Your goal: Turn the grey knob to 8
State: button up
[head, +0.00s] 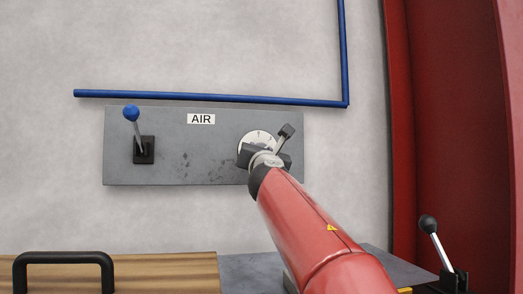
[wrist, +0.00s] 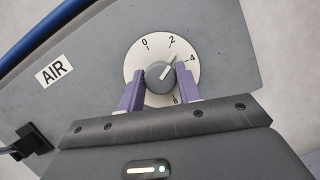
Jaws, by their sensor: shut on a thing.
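The grey knob (wrist: 158,81) sits on a round white dial (wrist: 133,66) on the grey panel (wrist: 95,98). The knob's white pointer is aimed up and right, between 2 and 4. My gripper (wrist: 161,77) is shut on the knob, with one purple finger on each side. In the head view, my gripper (head: 264,157) is in front of the dial (head: 257,137) and hides the knob.
A blue-tipped lever (head: 131,114) stands at the panel's left, beside an AIR label (head: 201,119). A blue pipe (head: 210,97) runs just above the panel. A black-knobbed lever (head: 428,224) stands at lower right near a red upright (head: 455,110). A black handle (head: 63,258) is at lower left.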

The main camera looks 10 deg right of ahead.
jog(key=m+g+h, duration=0.1)
jog(key=m, duration=0.3)
jog(key=m+g+h, duration=0.1)
jog(key=m, duration=0.4)
jog(key=m+g+h, duration=0.1)
jog(key=m+g, duration=0.1)
jog(key=m, duration=0.2)
jog(key=shift+a+m, duration=0.1)
jog(key=shift+m, duration=0.2)
jog(key=o, duration=1)
jog(key=shift+c, duration=0.2)
jog(key=shift+r, duration=0.1)
jog(key=b+v, duration=0.2)
jog(key=v, duration=0.5)
jog(key=shift+s+a+b, duration=0.15)
jog(key=shift+s+b, duration=0.2)
